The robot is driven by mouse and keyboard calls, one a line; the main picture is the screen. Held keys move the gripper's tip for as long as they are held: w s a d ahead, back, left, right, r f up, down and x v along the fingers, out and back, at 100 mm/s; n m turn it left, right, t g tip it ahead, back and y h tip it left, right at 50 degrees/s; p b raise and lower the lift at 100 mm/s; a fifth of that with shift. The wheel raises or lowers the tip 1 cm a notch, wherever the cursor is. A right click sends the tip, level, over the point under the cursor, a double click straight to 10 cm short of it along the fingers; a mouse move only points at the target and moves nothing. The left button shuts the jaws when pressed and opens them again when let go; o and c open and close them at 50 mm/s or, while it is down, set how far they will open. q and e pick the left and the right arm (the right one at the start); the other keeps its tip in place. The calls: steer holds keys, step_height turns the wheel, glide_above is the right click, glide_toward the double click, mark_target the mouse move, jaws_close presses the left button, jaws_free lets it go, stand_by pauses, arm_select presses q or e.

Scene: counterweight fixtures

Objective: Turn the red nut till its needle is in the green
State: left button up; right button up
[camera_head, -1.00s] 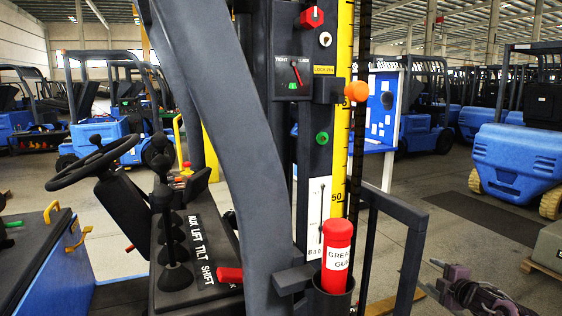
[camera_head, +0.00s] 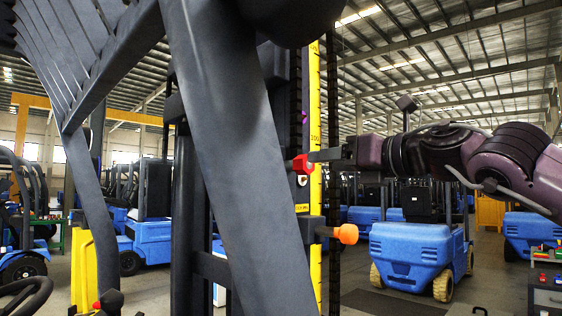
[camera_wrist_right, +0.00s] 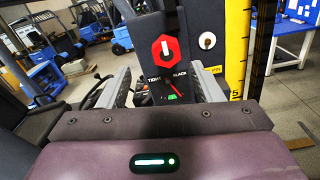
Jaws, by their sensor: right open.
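The red nut (camera_head: 301,164) is on the dark mast post and shows at the left tip of my right gripper (camera_head: 318,156) in the head view. In the right wrist view the red hexagonal nut (camera_wrist_right: 165,49) has a pale slot and lies ahead, between the two spread grey fingers of my right gripper (camera_wrist_right: 160,92). The fingers are open, with nothing held; contact with the nut cannot be told. Below the nut is the TIGHT/SLACK gauge (camera_wrist_right: 168,82) with a red needle and a green patch. Its exact reading is too small to tell, and its lower part is hidden. My left gripper is not in view.
A yellow scale (camera_head: 315,110) runs along the post. An orange knob (camera_head: 346,234) sticks out below my right arm. A thick slanted dark beam (camera_head: 225,140) stands left of the nut. Blue forklifts (camera_head: 412,250) stand behind.

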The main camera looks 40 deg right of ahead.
mark_target(307, 165)
steer(key=w+p, duration=0.4)
steer(key=w, duration=0.2)
steer(key=shift+w+d, duration=0.15)
steer(key=shift+w, duration=0.55)
arm_select(q)
steer(key=r, duration=0.1)
steer(key=d+r, duration=0.1)
steer(key=r, duration=0.2)
steer(key=shift+s+d+r, duration=0.15)
steer(key=shift+s+r, duration=0.1)
steer(key=shift+r, duration=0.05)
arm_select(e)
steer(key=shift+s, duration=0.1)
steer(key=shift+c, duration=0.6)
steer(key=c, duration=0.9)
arm_select(q)
steer(key=shift+d, duration=0.1)
arm_select(e)
steer(key=shift+o, duration=0.2)
